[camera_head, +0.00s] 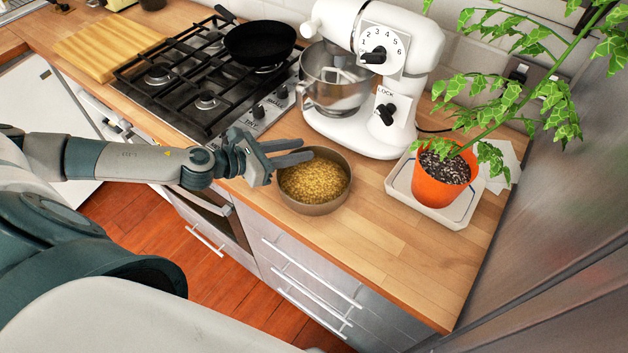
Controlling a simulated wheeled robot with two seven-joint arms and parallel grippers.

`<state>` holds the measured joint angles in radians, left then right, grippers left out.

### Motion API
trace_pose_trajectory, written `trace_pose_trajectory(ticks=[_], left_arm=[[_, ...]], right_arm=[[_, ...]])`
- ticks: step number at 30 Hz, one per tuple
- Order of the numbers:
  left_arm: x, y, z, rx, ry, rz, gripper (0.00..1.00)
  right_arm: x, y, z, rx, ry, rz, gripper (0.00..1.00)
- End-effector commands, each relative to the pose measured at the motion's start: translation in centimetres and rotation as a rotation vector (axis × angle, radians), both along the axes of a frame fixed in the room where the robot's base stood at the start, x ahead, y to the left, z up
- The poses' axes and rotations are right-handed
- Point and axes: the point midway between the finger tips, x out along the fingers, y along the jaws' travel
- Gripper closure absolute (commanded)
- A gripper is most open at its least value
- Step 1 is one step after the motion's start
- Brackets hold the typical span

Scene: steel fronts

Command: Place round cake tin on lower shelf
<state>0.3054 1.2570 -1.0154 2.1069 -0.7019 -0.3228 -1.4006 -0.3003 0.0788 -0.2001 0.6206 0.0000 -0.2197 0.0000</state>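The round cake tin (316,208) stands on the wooden counter, in front of the stand mixer. It is a brown round tin filled with a golden crumbly content. My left gripper (307,150) reaches in from the left at the tin's back left rim. Its two fingers are spread with a gap between them, and the nearer finger overlaps the rim in the picture. I cannot tell whether it touches the tin. My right gripper is not in view. No lower shelf can be made out.
A white stand mixer (372,128) with a steel bowl stands behind the tin. A potted plant (441,184) on a white tray (462,212) is to the right. A gas hob (206,100) with a black pan (259,42) is at the left. The front right counter (420,275) is clear.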

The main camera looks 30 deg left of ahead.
Motion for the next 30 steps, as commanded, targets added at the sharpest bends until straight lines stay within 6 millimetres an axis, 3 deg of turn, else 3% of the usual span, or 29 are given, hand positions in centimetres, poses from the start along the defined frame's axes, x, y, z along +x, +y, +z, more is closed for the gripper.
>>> trace_pose_trajectory(ticks=[6, 9, 10, 23, 30], left_arm=[[0.0, 0.0, 0.0, 0.000, 0.000, 0.000, 0.74], [0.0, 0.0, 0.0, 0.000, 0.000, 0.000, 0.98], [0.0, 0.0, 0.0, 0.000, 0.000, 0.000, 1.00], [0.0, 0.0, 0.2, 0.000, -0.001, 0.000, 1.00], [0.1, 0.0, 2.0, 0.000, -0.003, -0.002, 1.00]], right_arm=[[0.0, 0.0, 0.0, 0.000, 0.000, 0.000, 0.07], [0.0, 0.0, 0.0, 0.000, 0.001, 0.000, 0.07], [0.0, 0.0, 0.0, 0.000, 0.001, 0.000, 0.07], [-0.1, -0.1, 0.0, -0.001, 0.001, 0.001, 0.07], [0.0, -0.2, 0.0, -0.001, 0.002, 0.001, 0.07]])
